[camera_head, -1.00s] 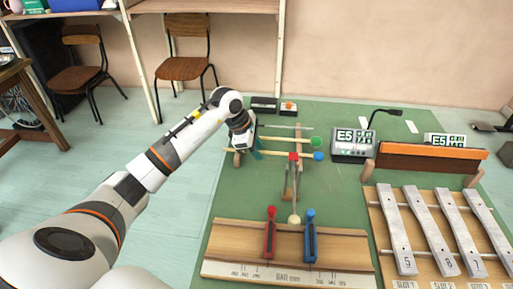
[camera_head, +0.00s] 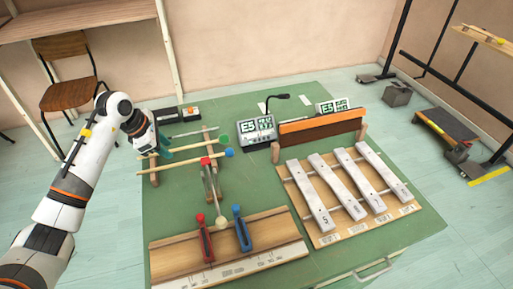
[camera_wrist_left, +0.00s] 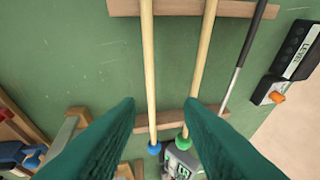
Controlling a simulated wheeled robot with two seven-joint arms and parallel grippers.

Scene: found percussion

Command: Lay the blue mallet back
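The blue mallet (camera_head: 229,153) has a pale wooden handle and a blue head. It lies across the two wooden bars of a low rack, beside the green mallet (camera_head: 224,140). Both also show in the left wrist view, the blue head (camera_wrist_left: 154,148) left of the green head (camera_wrist_left: 183,133). My left gripper (camera_head: 165,148) is at the handle side of the rack. In the left wrist view its teal fingers (camera_wrist_left: 163,105) are wide apart, with both handles visible between or beyond them, and grip neither. My right gripper is out of view.
A thin metal rod (camera_wrist_left: 238,70) lies on the same rack. A white-balled beater (camera_head: 221,222) is near the red clamp (camera_head: 204,240) and blue clamp (camera_head: 242,231). Metal bars (camera_head: 335,185) and a display box (camera_head: 257,130) stand to the right on the green mat (camera_head: 300,95).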

